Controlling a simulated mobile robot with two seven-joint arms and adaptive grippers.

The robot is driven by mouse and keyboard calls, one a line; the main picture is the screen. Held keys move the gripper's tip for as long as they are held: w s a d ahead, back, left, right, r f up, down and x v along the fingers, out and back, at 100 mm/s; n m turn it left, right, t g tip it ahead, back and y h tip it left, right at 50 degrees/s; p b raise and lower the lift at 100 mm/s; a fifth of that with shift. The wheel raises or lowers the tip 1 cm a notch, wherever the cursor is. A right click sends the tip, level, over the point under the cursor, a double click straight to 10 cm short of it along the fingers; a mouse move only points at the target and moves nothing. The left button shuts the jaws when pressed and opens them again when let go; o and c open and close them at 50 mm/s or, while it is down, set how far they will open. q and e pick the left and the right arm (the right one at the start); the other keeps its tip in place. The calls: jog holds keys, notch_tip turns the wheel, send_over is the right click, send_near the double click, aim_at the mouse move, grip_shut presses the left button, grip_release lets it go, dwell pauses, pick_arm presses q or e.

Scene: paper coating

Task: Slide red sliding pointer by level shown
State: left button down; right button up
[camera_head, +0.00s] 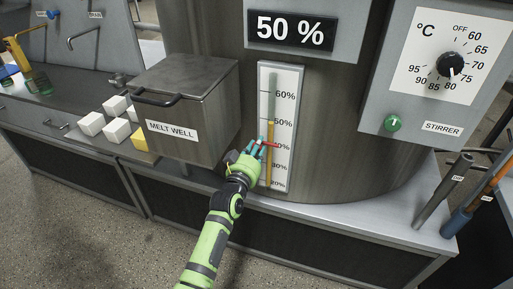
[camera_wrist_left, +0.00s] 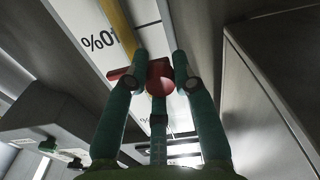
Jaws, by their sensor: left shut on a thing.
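The gauge plate (camera_head: 293,80) on the large tank carries marks from 20% to 60%. A yellow column fills its tube to about the 50% mark. The red sliding pointer (camera_head: 272,145) sits near the 40% mark. In the left wrist view its round red knob (camera_wrist_left: 160,80) lies between the fingertips. My left gripper (camera_head: 261,146) is shut on it, at the left side of the gauge. The display (camera_head: 290,30) above reads 50 %. My right gripper is out of view.
The melt well box (camera_head: 190,95) stands just left of my left gripper. White blocks (camera_head: 91,123) and a yellow block lie left of it. The control panel (camera_head: 400,110) hangs at the right. Labelled rods (camera_head: 440,195) stand at the far right.

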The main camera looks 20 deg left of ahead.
pick_arm(q)
notch_tip(320, 180, up, 11)
jog(key=p, duration=0.8)
jog(key=shift+f, duration=0.1)
jog(key=c, duration=1)
grip_release()
jog(key=shift+s+f, duration=0.1)
jog(key=s, duration=1.1)
jog(key=shift+s+a, duration=0.2)
jog(key=shift+s, duration=0.2)
